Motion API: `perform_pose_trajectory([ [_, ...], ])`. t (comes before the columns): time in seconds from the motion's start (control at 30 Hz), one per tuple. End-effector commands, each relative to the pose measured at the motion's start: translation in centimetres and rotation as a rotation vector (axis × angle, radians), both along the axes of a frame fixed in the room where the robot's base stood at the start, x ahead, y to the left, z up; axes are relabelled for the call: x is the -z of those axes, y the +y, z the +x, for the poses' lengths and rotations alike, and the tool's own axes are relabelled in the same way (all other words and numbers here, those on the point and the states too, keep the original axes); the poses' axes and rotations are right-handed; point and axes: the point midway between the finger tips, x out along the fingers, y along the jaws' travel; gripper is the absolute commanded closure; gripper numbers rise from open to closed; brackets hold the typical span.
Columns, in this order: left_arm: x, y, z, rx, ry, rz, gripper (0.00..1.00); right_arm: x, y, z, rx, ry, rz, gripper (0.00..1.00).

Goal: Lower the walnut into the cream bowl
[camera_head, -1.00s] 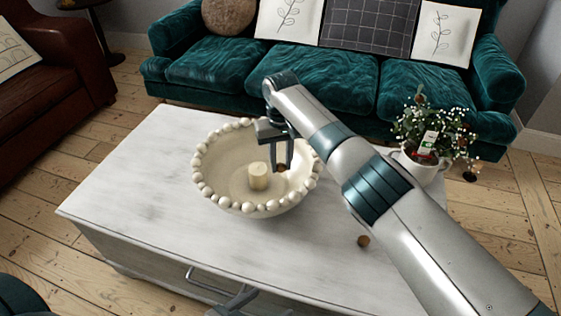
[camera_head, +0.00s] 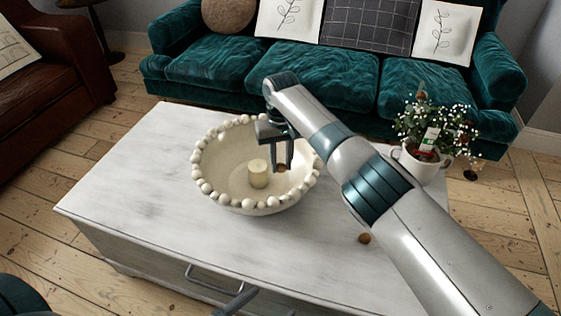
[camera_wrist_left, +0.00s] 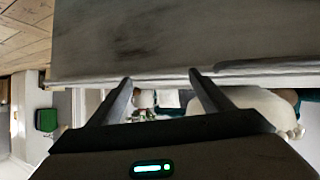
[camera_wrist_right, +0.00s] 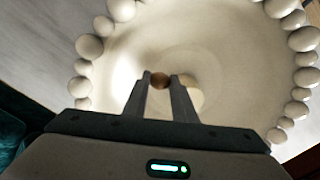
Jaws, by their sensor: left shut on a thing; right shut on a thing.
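The cream bowl (camera_head: 215,160) with a beaded rim stands on the white table. My right gripper (camera_head: 281,168) points down inside the bowl's outline, shut on a small brown walnut (camera_head: 281,169). The right wrist view shows the walnut (camera_wrist_right: 159,80) between the fingertips, with the bowl's pale inside (camera_wrist_right: 225,45) behind it. I cannot tell the exact gap to the bowl's floor. My left gripper (camera_head: 238,302) is at the drawer front, low in the head view, and shut on the metal drawer handle (camera_head: 203,283). The left wrist view shows its fingers (camera_wrist_left: 161,80) against the table's edge.
A cream candle (camera_head: 257,174) stands in the bowl, left of the walnut. Another small brown nut-like thing (camera_head: 364,238) lies on the white table (camera_head: 130,185) beside my right arm. A white pot of flowers (camera_head: 423,165) stands at the right end. The table's left part is clear.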

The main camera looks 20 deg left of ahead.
Motion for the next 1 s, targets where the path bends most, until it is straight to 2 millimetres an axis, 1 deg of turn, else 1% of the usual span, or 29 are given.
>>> perform_pose_trajectory([
  [0.03, -1.1, -0.4, 0.6, 0.004, -0.038, -0.012, 0.35, 0.1, 0.0, 0.0, 0.000, 0.000, 0.000, 0.96],
  [0.07, -2.8, -1.0, 1.6, 0.008, -0.092, -0.031, 0.35, 0.1, 0.0, 0.0, 0.000, 0.000, 0.000, 0.96],
  [0.1, -5.5, -1.9, 3.0, 0.009, -0.162, -0.061, 0.35, 0.2, 0.0, 0.0, 0.000, 0.000, 0.000, 0.96],
  [0.13, -7.2, -2.3, 3.9, 0.007, -0.205, -0.080, 0.35, 0.2, 0.0, 0.0, 0.000, 0.000, 0.000, 0.96],
  [0.2, -9.6, -2.6, 5.5, 0.000, -0.272, -0.101, 0.35, 0.3, 0.0, 0.0, 0.000, 0.000, 0.000, 0.96],
  [0.23, -10.0, -2.7, 5.9, -0.003, -0.287, -0.106, 0.35, 0.3, 0.0, 0.0, 0.000, 0.000, 0.000, 0.96],
  [0.37, -10.0, -2.8, 6.0, -0.003, -0.306, -0.110, 0.35, 0.5, 0.0, 0.0, 0.000, 0.000, 0.000, 0.96],
  [0.5, -9.5, -2.8, 5.2, 0.000, -0.309, -0.110, 0.35, 0.7, 0.0, 0.0, 0.000, 0.000, 0.000, 0.96],
  [0.6, -9.4, -2.8, 4.9, 0.005, -0.320, -0.110, 0.35, 0.8, 0.0, 0.0, 0.000, 0.000, 0.000, 0.96],
  [1.0, -11.3, -3.0, 5.5, 0.000, -0.418, -0.132, 0.35, 1.3, 0.0, 0.0, 0.000, 0.000, 0.000, 0.96],
])
